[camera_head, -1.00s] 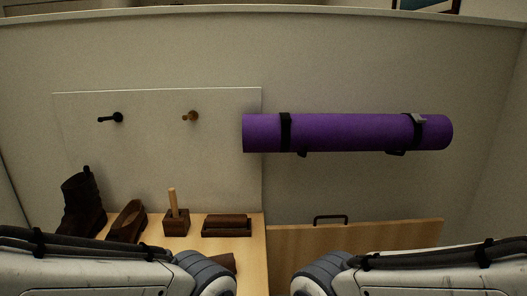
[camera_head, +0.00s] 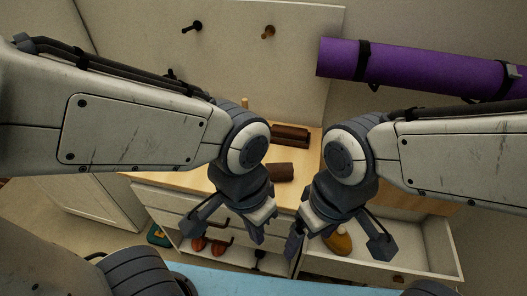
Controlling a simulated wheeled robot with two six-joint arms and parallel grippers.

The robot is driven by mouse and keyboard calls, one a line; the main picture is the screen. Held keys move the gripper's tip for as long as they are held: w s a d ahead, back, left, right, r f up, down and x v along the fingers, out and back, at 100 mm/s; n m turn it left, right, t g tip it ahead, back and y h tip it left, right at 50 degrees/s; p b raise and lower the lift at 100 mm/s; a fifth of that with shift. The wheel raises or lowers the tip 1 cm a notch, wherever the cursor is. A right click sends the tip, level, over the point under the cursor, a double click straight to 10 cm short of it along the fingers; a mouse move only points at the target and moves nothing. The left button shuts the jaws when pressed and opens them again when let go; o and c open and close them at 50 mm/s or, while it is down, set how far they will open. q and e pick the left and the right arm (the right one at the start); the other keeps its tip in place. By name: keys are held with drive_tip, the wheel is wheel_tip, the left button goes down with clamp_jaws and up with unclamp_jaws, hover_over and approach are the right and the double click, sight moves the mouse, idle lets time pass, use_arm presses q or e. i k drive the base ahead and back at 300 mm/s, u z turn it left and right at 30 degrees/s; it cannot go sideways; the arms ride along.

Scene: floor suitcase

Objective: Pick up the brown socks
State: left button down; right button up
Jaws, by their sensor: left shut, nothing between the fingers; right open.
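A dark brown rolled bundle (camera_head: 281,172), which may be the brown socks, lies on the wooden cabinet top (camera_head: 305,150). My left gripper (camera_head: 250,238) is shut and empty, low and left of the bundle, over the cabinet front. My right gripper (camera_head: 300,244) is open and empty, low and right of it, near the open drawer. Neither gripper touches the bundle. My arms hide parts of the cabinet top.
A brown tray (camera_head: 290,138) sits behind the bundle. The drawer (camera_head: 432,247) stands open with a yellow-brown item (camera_head: 338,242) inside. Orange-red items (camera_head: 208,245) are on a low shelf. A purple rolled mat (camera_head: 420,68) hangs on the wall. A blue surface (camera_head: 235,280) is below.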

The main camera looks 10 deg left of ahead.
sight(278, 171)
drive_tip(key=u, duration=0.1)
drive_tip(key=k, duration=0.5)
drive_tip(key=u, duration=1.9)
drive_tip(key=i, duration=1.25)
drive_tip(key=z, duration=1.75)
